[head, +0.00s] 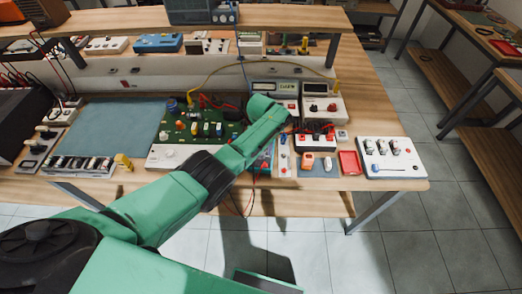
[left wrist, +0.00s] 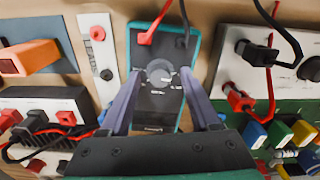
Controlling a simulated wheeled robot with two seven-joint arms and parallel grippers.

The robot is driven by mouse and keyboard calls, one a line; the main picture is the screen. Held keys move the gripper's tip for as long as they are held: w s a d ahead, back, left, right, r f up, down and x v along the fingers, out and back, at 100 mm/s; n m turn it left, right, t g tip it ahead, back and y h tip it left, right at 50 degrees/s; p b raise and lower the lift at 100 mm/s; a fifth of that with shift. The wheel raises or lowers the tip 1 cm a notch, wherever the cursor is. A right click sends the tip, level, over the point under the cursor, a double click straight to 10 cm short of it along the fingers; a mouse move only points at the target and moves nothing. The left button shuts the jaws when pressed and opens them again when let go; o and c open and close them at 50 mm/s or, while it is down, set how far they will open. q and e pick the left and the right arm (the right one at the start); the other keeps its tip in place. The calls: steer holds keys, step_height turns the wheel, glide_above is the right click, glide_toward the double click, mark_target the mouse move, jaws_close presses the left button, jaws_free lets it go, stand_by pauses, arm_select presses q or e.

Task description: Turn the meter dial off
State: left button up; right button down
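The meter (left wrist: 155,113) is a dark handheld unit with a teal case in the left wrist view, lying face up with red and black leads at its top end. Its round grey dial (left wrist: 160,74) is near the middle of its face. My left gripper (left wrist: 162,72) is open, with one finger on each side of the dial. I cannot tell if the fingertips touch it. In the head view my green left arm reaches across the bench and mostly hides the meter and the left gripper. My right gripper is not in view.
A green circuit board (head: 205,127) lies left of the meter. Right of it are a black terminal box with red leads (head: 314,138), an orange device (head: 308,160), a red tray (head: 349,162) and a white switch panel (head: 390,158). A blue-grey mat (head: 118,126) is clear.

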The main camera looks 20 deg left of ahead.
mark_target(261, 153)
arm_select(q)
steer(key=shift+s, duration=0.1)
step_height(261, 153, up, 5)
steer(key=shift+r+p, duration=0.1)
steer(key=shift+p, duration=0.7)
step_height(261, 153, up, 9)
steer(key=b, duration=0.1)
steer(key=shift+r, duration=0.2)
